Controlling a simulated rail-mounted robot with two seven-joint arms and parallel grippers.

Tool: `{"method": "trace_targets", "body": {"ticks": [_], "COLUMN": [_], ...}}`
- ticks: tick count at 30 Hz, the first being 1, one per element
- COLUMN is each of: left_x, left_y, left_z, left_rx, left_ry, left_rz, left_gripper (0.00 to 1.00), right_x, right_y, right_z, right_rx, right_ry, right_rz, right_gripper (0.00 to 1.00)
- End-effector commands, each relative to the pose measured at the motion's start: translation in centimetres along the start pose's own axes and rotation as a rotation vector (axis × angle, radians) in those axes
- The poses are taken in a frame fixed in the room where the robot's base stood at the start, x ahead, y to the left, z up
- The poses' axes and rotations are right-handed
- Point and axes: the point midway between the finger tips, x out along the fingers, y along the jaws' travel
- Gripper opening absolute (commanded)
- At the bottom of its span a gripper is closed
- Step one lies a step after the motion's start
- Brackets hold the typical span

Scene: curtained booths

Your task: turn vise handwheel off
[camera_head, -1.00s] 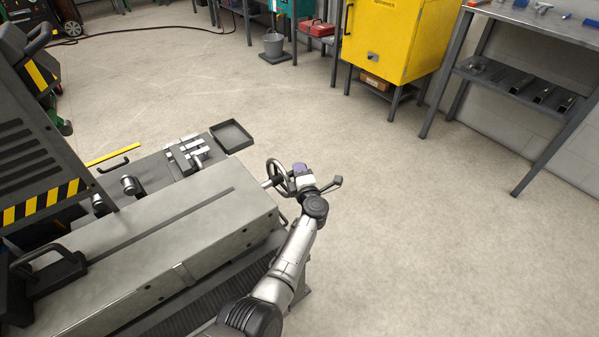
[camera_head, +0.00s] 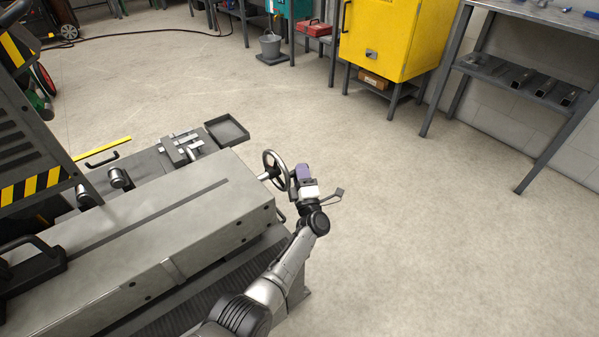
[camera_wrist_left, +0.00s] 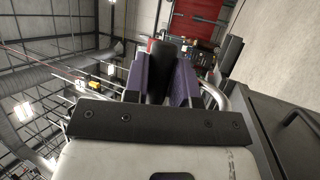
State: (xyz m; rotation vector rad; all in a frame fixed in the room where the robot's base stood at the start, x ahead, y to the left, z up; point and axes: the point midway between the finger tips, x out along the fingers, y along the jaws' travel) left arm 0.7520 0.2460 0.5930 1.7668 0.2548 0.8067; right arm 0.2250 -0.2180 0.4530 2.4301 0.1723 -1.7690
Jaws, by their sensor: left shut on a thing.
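The vise handwheel (camera_head: 271,173) is a grey metal ring with spokes on a short shaft at the right end of the long grey vise body (camera_head: 170,225). My left gripper (camera_head: 294,181), with purple finger pads, is at the right side of the wheel. In the left wrist view the purple fingers (camera_wrist_left: 160,80) are shut on a dark upright grip (camera_wrist_left: 159,72), which looks like the wheel's handle. Part of the curved silver rim (camera_wrist_left: 216,94) shows to the right of the fingers. The gripper partly hides the wheel. My right gripper is not in view.
A dark tray (camera_head: 227,131) and metal blocks (camera_head: 182,149) lie behind the vise body. A striped black-and-yellow panel (camera_head: 38,187) stands at the left. A yellow cabinet (camera_head: 385,40) and a grey shelf (camera_head: 520,80) stand farther back. The floor right of the wheel is clear.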

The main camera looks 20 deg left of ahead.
Motion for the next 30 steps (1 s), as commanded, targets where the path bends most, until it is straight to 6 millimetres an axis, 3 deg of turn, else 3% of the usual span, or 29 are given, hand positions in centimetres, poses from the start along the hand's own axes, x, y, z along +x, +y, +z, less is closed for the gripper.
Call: {"method": "trace_targets", "body": {"ticks": [14, 30], "left_x": [-0.60, -0.75], "left_y": [-1.15, -1.04], "left_z": [0.28, 0.21], "left_rx": [0.054, 0.061], "left_ry": [-0.005, -0.010], "left_rz": [0.117, 0.151], "left_gripper": [0.00, 0.00], "right_x": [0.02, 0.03], "right_y": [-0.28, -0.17], "right_z": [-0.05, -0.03], "right_rx": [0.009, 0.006], "right_ry": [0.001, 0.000], "right_rz": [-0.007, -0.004], "right_gripper": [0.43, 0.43]}}
